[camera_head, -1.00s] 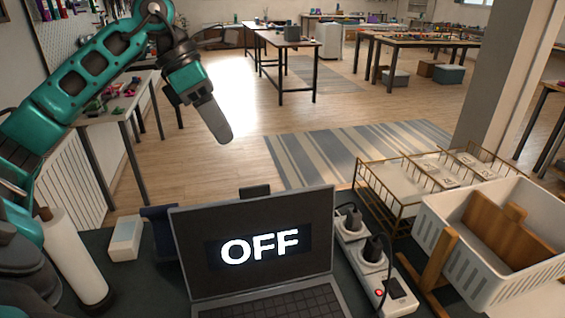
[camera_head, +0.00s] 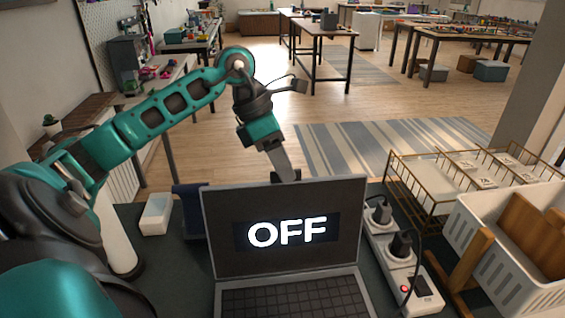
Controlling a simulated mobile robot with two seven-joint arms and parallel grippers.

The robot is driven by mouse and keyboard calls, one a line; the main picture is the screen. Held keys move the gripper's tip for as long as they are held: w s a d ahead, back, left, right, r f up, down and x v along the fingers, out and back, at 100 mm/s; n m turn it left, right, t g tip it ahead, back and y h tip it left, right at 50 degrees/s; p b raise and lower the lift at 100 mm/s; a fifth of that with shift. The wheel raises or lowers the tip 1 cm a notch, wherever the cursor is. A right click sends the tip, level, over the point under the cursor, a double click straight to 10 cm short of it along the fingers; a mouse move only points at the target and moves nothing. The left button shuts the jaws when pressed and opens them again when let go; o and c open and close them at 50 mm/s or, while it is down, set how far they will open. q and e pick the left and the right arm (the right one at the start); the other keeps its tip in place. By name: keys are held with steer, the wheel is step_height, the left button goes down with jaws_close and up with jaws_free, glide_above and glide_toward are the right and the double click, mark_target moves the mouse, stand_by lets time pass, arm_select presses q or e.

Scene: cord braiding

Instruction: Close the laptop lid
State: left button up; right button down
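The laptop stands open on the dark table, with its lid (camera_head: 285,262) upright and its screen reading "OFF". Its keyboard (camera_head: 295,300) shows at the bottom of the head view. My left gripper (camera_head: 285,172) is behind the lid's top edge, pointing down. Its fingers appear as one narrow grey shape, and their tips are close to or hidden by the lid's edge. I cannot tell whether it touches the lid. My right gripper is not in view.
A white power strip (camera_head: 398,262) with plugs lies right of the laptop. Beyond it are a brass wire rack (camera_head: 425,196) and a white basket (camera_head: 492,262) with wooden boards. A small white box (camera_head: 156,214) and a paper roll (camera_head: 118,240) stand to the left.

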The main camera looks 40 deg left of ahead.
arm_select(q)
steer(key=shift+f, duration=0.1)
jaws_close()
stand_by(1.4)
